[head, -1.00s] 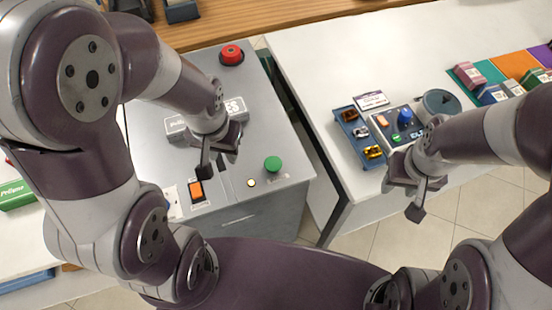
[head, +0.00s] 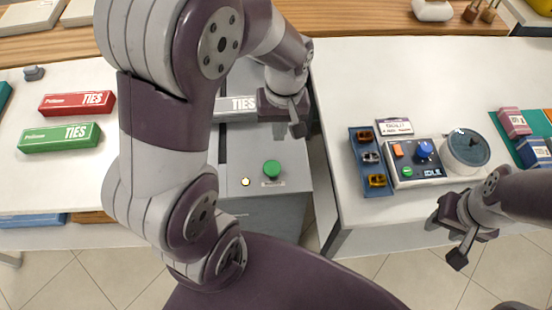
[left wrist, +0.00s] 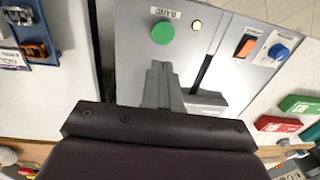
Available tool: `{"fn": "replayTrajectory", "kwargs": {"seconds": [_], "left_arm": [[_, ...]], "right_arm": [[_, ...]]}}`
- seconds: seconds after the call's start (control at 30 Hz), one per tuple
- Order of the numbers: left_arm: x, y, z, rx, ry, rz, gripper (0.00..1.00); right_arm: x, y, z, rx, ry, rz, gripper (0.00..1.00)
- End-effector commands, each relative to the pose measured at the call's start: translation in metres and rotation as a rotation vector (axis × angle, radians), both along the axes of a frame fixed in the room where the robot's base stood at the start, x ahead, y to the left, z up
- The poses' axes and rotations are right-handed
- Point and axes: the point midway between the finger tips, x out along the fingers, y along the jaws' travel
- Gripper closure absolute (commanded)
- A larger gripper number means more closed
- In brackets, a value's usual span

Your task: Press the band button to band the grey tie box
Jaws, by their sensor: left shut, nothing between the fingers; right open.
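The green band button (head: 271,168) sits on top of the grey machine (head: 292,187), beside a small lit lamp; the button also shows in the left wrist view (left wrist: 163,33), next to its label. The grey tie box (head: 236,106) lies on the machine, partly hidden behind my left arm in the head view. My left gripper (head: 298,128) is shut and empty, above the machine beyond and right of the button in the head view. In the left wrist view its fingers (left wrist: 160,68) point toward the button, apparently apart from it. My right gripper (head: 456,252) is open and empty at the right.
Red (head: 77,103) and green (head: 60,138) tie boxes lie on the left table. A right table holds a blue tray (head: 371,186) of small items, a control panel (head: 414,180) and a round grey pot (head: 465,152). A gap separates this table from the machine.

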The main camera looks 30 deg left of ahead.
Motion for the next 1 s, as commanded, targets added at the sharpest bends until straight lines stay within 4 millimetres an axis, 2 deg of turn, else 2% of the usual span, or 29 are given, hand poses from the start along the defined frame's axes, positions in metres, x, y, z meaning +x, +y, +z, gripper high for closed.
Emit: {"fn": "replayTrajectory", "kwargs": {"seconds": [0.4, 0.6, 0.8, 1.0], "left_arm": [[-0.004, 0.005, -0.088, 0.0, 0.005, -0.001, 1.0], [-0.004, 0.008, -0.119, 0.0, 0.004, -0.001, 1.0], [-0.004, 0.008, -0.131, 0.0, 0.0, -0.001, 1.0], [-0.004, 0.008, -0.132, -0.001, 0.0, -0.001, 1.0]], "right_arm": [[0.0, 0.0, -0.011, 0.0, 0.0, 0.0, 0.57], [0.0, 0.0, -0.013, 0.0, 0.0, 0.0, 0.57], [0.0, 0.0, -0.014, 0.0, 0.0, 0.0, 0.57], [0.0, 0.0, -0.014, 0.0, 0.0, 0.0, 0.57]]}}
